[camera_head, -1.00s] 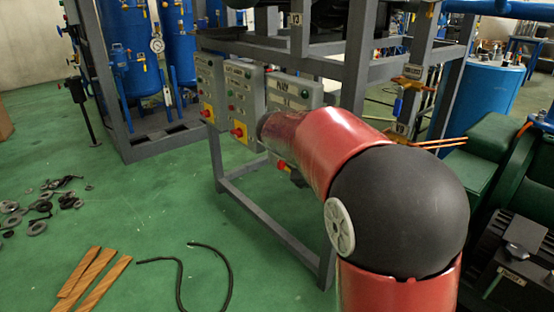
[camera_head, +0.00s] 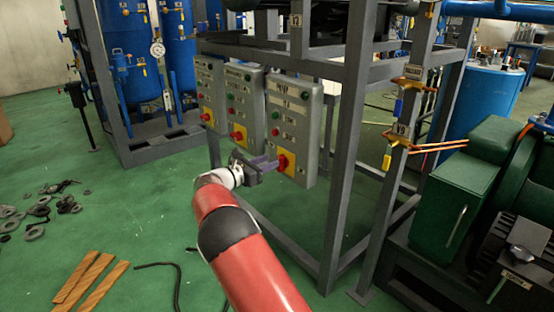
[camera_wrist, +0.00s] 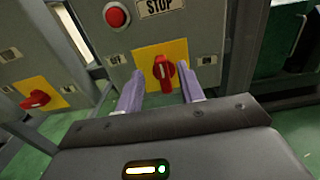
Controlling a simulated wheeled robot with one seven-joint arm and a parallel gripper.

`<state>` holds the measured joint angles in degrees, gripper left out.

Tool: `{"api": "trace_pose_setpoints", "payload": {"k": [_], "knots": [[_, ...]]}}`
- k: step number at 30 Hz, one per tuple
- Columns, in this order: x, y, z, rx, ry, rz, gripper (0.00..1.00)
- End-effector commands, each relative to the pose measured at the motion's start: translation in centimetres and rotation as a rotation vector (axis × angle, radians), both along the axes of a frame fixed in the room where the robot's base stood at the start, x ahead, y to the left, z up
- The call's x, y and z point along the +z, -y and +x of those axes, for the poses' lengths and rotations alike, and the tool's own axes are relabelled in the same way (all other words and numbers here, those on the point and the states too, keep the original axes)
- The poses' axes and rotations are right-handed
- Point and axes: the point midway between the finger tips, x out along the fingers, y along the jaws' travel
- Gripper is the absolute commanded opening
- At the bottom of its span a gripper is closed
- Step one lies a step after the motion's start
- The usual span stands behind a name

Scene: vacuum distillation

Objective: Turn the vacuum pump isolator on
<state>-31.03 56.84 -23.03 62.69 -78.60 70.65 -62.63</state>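The isolator is a red rotary knob (camera_wrist: 163,72) on a yellow plate (camera_wrist: 177,49), low on a grey panel, in the wrist view. Its handle points roughly up and down. It also shows in the head view as a red knob (camera_head: 283,161) on the rightmost panel (camera_head: 296,112). My gripper (camera_wrist: 159,70) is open, with one pale purple finger on each side of the knob. I cannot tell whether the tips reach past the knob's front. In the head view my gripper (camera_head: 266,164) is close in front of the knob.
Two similar panels (camera_head: 244,100) (camera_head: 210,90) stand left of it, with their own red knobs; one such knob (camera_wrist: 38,99) shows in the wrist view. A red button (camera_wrist: 116,16) sits above the isolator. Grey frame posts (camera_head: 352,140) stand to the right.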

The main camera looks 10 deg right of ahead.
Motion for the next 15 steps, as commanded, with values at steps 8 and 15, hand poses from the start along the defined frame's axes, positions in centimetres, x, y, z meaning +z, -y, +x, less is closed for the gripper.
{"api": "trace_pose_setpoints", "payload": {"k": [8,15], "knots": [[0.0,3.4,1.9,0.0,-0.001,0.002,0.38],[-0.1,3.9,2.3,0.0,-0.001,0.003,0.38]]}}
